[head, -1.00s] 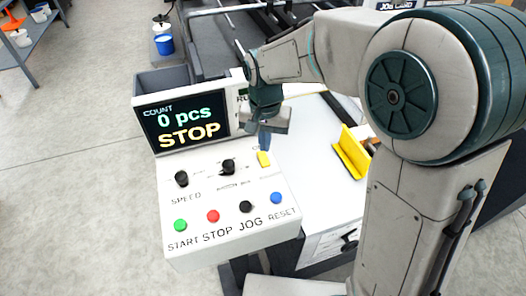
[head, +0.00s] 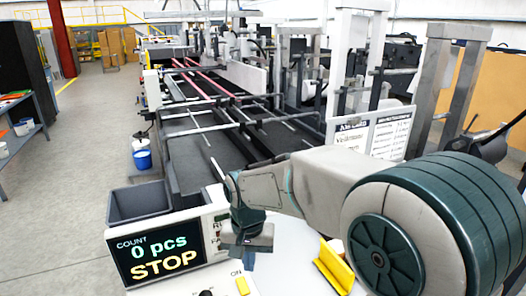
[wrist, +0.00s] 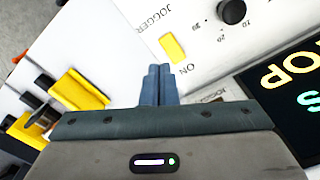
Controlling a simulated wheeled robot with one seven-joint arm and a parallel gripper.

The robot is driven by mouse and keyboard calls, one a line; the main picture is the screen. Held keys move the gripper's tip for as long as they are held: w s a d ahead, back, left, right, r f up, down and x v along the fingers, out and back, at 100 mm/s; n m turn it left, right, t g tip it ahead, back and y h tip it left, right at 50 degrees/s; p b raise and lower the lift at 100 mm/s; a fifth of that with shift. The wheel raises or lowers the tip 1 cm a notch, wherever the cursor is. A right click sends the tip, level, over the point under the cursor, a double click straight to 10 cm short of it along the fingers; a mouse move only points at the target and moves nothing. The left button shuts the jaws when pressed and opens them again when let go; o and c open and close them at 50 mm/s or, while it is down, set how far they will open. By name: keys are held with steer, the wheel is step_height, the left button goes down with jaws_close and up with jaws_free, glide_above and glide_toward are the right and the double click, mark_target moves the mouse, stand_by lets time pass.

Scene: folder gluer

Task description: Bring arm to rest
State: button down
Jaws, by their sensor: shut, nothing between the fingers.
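My arm reaches in from the right in the head view, with my gripper (head: 249,262) beside the control box, just right of its display (head: 160,250). The display reads COUNT 0 pcs and STOP. In the wrist view, my gripper's blue fingers (wrist: 158,85) are together and empty. They point toward the white panel, close to a yellow switch (wrist: 173,48) marked ON and JOGGER. Whether the fingertips touch the panel cannot be told. A black knob (wrist: 232,11) is farther along the panel.
A yellow bracket (head: 333,267) stands on the white table right of my gripper. A grey bin (head: 138,201) sits behind the display. The folder gluer (head: 205,125) stretches away behind. A blue bucket (head: 142,160) stands on the floor at left, where floor is open.

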steer(key=s+d+r+t, duration=0.1)
steer(key=s+d+r, duration=0.1)
steer(key=s+d, duration=0.5)
steer(key=s+d+r+t, duration=0.2)
steer(key=s+d, duration=0.5)
steer(key=d, duration=0.5)
steer(key=shift+d+r+n, duration=0.2)
steer(key=shift+n, duration=0.2)
